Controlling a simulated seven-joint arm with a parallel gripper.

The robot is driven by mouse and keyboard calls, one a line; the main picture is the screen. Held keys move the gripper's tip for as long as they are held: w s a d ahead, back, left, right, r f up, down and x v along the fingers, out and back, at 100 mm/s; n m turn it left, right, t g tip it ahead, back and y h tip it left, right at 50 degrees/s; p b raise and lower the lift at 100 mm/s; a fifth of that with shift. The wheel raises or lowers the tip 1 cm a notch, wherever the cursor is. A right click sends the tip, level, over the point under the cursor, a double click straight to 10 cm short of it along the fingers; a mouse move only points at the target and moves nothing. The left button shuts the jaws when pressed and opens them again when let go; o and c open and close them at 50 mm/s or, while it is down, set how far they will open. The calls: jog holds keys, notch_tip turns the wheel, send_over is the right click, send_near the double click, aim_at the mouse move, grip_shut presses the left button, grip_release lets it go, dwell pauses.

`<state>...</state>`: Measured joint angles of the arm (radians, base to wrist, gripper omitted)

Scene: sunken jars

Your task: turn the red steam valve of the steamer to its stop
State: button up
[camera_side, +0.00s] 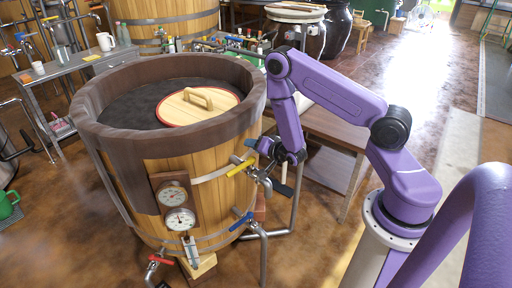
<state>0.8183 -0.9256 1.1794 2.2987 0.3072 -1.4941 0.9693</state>
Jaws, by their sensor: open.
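The steamer looks to be the large wooden vat (120,165) with a dark rim at the left centre. A red-handled valve (160,260) sits low on its front, on a pipe near the floor. A yellow-handled valve (241,167) is higher on its right side, and a blue-handled valve (240,221) is below that. My gripper (284,174) is open beside the vat's right side, just right of the yellow handle and well up and right of the red valve. Its fingertips are small and dark here, and I see nothing held.
A round wooden lid (200,104) lies on the dark fill inside the vat. Two gauges (176,207) are on the vat's front. Metal pipes (263,250) stand along its right side. A wooden table (335,130) is behind my arm.

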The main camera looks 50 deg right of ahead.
jog(key=c, duration=0.5)
jog(key=shift+r, duration=0.45)
grip_shut()
notch_tip(320, 180, up, 10)
jog(key=w+a+f+n+g+y, duration=0.2)
jog(key=a+f+n+g+y, duration=0.15)
jog(key=f+g, duration=0.3)
jog(key=s+d+r+g+h, duration=0.1)
jog(key=d+r+g+h, duration=0.25)
jog(key=d, duration=0.45)
jog(key=s+d+r+g+h, duration=0.1)
jog(key=d+r+g+h, duration=0.25)
jog(key=d, duration=0.35)
jog(key=d+f, duration=0.3)
jog(key=f, duration=0.7)
jog(key=d+f, duration=0.2)
jog(key=f, duration=0.8)
jog(key=shift+w+d+t, duration=0.3)
jog(key=shift+d+t, duration=0.05)
jog(key=shift+d, duration=0.05)
